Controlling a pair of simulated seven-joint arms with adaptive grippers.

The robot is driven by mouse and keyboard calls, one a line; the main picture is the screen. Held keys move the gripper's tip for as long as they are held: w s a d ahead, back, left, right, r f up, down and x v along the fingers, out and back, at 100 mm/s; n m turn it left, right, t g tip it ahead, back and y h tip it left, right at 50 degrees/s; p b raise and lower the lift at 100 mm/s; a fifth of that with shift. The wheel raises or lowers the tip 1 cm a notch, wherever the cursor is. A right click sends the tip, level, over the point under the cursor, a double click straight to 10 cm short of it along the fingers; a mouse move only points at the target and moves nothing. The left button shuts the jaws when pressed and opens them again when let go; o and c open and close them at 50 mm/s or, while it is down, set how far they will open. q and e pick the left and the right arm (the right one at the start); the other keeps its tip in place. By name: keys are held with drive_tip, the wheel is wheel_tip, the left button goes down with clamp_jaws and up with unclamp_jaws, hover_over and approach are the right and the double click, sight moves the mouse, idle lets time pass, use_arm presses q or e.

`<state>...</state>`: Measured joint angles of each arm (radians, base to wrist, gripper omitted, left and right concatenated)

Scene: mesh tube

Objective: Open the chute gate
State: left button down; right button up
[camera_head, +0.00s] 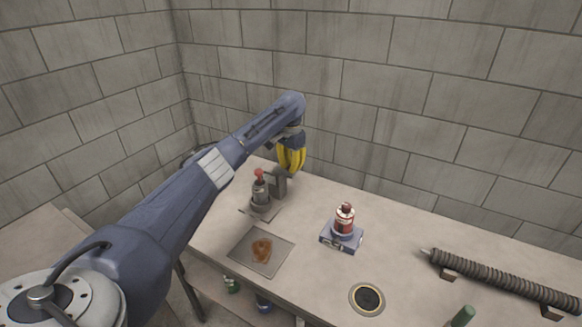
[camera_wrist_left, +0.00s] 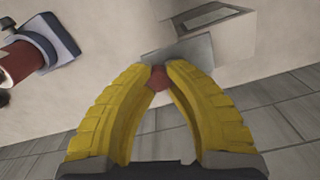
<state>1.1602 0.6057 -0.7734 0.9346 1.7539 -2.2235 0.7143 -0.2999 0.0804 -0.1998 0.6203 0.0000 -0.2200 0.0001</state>
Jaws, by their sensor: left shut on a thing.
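My left gripper (camera_head: 291,165) is at the far left part of the bench, its yellow fingers pointing down over a grey upright piece (camera_head: 280,184). In the left wrist view the fingertips (camera_wrist_left: 159,70) are shut on a small red knob (camera_wrist_left: 158,80). A thin grey plate (camera_wrist_left: 185,50), which looks like the chute gate, lies right behind the knob, beside a pale box-like body (camera_wrist_left: 222,30). In the head view the fingers hide the knob. My right gripper is not in view.
A grey fixture with a red top (camera_head: 260,190) stands just in front of my gripper. A red bottle on a blue stand (camera_head: 343,226), a tray with an orange-brown lump (camera_head: 261,250), a round dark port (camera_head: 367,298) and a ribbed tube (camera_head: 500,280) are on the bench. Block walls stand behind.

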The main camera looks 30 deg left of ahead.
sight(289, 166)
use_arm(q)
drive_tip(key=shift+a, duration=0.35)
drive_tip(key=c, duration=1.1)
unclamp_jaws()
drive_tip(key=shift+c, duration=0.2)
drive_tip(key=shift+r, duration=0.1)
wheel_tip(289, 166, up, 12)
drive_tip(key=shift+d, duration=0.1)
